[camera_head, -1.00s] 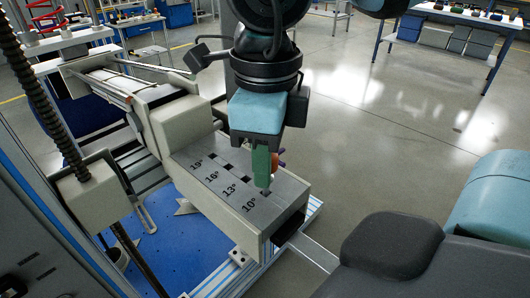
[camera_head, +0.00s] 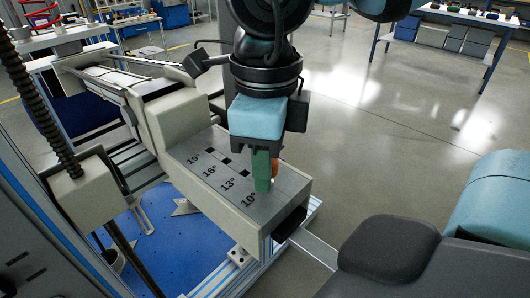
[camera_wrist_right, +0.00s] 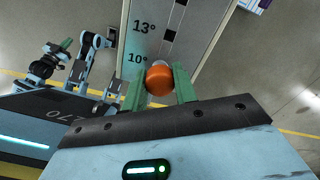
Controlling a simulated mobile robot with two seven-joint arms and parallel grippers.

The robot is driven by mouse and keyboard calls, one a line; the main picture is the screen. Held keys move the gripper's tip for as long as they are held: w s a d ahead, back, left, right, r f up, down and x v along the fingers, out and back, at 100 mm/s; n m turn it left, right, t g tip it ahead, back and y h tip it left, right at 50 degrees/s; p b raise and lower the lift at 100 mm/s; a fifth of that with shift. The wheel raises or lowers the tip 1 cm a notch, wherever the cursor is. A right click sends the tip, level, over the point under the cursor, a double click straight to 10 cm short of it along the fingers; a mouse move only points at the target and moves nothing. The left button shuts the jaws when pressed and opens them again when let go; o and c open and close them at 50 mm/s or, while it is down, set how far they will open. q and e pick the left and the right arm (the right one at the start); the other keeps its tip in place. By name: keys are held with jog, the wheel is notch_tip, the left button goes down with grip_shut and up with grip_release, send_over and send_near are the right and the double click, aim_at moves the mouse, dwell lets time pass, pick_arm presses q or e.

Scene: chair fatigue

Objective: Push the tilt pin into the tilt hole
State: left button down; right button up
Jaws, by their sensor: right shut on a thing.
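The tilt pin shows as an orange ball-shaped knob (camera_wrist_right: 160,80) between the two green fingers of my right gripper (camera_wrist_right: 158,86). In the head view the knob (camera_head: 274,170) shows just behind the fingers, and my right gripper (camera_head: 262,187) points down at the block's top by the 10° mark. The gripper is shut on the pin. The tilt block (camera_head: 205,190) has a row of dark holes marked 19°, 16°, 13° and 10°. The 10° hole and the pin's shank are hidden, so I cannot tell how deep the pin sits. My left gripper (camera_wrist_right: 66,45) seems to show small in the wrist view.
The block is part of a machine on a blue base plate (camera_head: 185,245). A dark padded part (camera_head: 385,248) is at the front right, joined by a metal bar (camera_head: 315,249). Open floor (camera_head: 385,130) lies behind; work tables stand farther back.

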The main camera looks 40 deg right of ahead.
pick_arm(q)
jog(key=shift+s+f, duration=0.1)
jog(key=shift+f, duration=0.2)
pick_arm(e)
jog(key=shift+f, duration=0.35)
jog(key=o, duration=1)
notch_tip(320, 180, up, 3)
jog(key=shift+f, duration=0.2)
notch_tip(320, 180, up, 4)
jog(key=shift+r, duration=0.65)
pick_arm(q)
jog(key=w+r, duration=0.2)
jog(key=shift+w, duration=0.35)
